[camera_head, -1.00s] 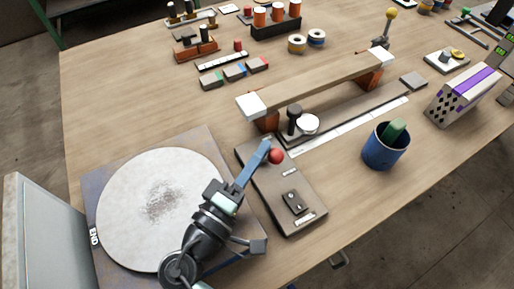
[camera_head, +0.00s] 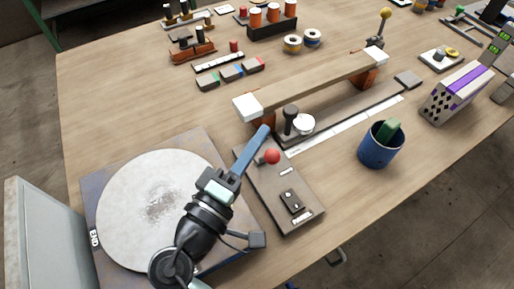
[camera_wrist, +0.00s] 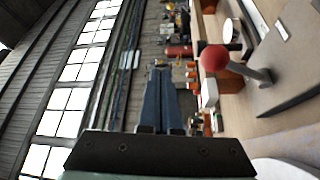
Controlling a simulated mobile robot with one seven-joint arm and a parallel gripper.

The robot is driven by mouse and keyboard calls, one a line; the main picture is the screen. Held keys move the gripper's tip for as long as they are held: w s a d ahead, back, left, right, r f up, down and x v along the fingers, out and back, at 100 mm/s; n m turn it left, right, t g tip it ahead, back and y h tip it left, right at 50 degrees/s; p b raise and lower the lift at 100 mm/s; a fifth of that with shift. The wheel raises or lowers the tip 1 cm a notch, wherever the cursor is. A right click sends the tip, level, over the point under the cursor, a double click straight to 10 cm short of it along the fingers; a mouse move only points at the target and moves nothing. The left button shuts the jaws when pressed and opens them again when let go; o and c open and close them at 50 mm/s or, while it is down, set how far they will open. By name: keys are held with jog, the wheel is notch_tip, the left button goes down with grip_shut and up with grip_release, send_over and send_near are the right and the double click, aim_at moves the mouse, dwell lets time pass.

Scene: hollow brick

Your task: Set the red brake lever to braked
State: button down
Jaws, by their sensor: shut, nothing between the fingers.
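The brake lever's red ball knob (camera_head: 272,156) stands over the far end of a grey base plate (camera_head: 283,185). In the wrist view the red knob (camera_wrist: 214,58) sits on a thin grey rod that slants to the base, so the lever is tilted. Which setting this is, I cannot tell. My gripper (camera_head: 265,130) has long blue fingers, closed together and empty. Its tips appear just beyond the knob and to its left in the head view. The wrist view shows the fingers (camera_wrist: 160,72) apart from the knob, with a gap between them.
A round pale disc on a square plate (camera_head: 212,143) lies left of the lever base. A wooden beam with white ends (camera_head: 310,84) and a black knob (camera_head: 291,114) stand behind. A blue cup (camera_head: 378,153) is at right. Table between cup and base is clear.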

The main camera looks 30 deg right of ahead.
notch_tip(320, 180, up, 5)
jog(key=shift+r+p, duration=0.1)
jog(key=shift+p, duration=0.2)
dwell(0.4)
